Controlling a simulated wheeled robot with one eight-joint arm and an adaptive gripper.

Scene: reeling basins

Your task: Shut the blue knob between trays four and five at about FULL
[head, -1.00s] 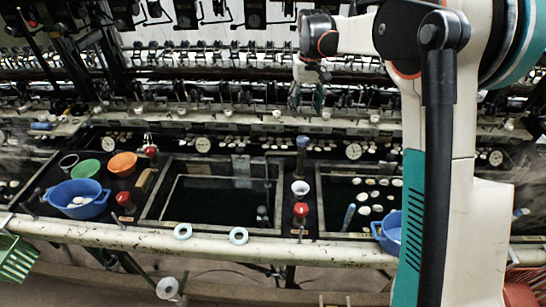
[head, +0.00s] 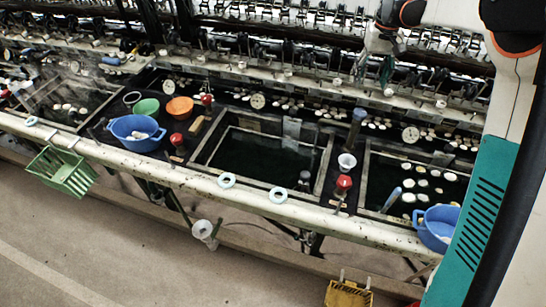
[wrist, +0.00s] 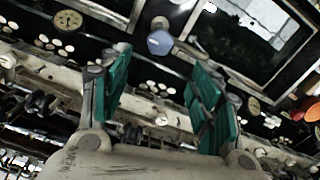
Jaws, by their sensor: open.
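A blue-topped knob (head: 358,116) stands on the dark divider between a basin of dark water (head: 268,155) and a basin with floating cocoons (head: 418,185). In the wrist view the blue knob (wrist: 160,42) shows as a faceted top, beyond the fingertips and roughly in line with the gap between them. My gripper (wrist: 160,52) is open, with teal finger pads apart and nothing between them. In the head view my gripper (head: 386,66) hangs above the machine ledge, behind and to the right of the knob. Tray numbers and the knob's setting cannot be read.
A red knob (head: 344,182) and a white cup (head: 346,162) stand on the same divider, nearer the front. A blue bowl (head: 437,228) sits at the right, another blue bowl (head: 135,132) at the left. A green basket (head: 62,170) hangs on the front rail. Reeling machinery fills the back.

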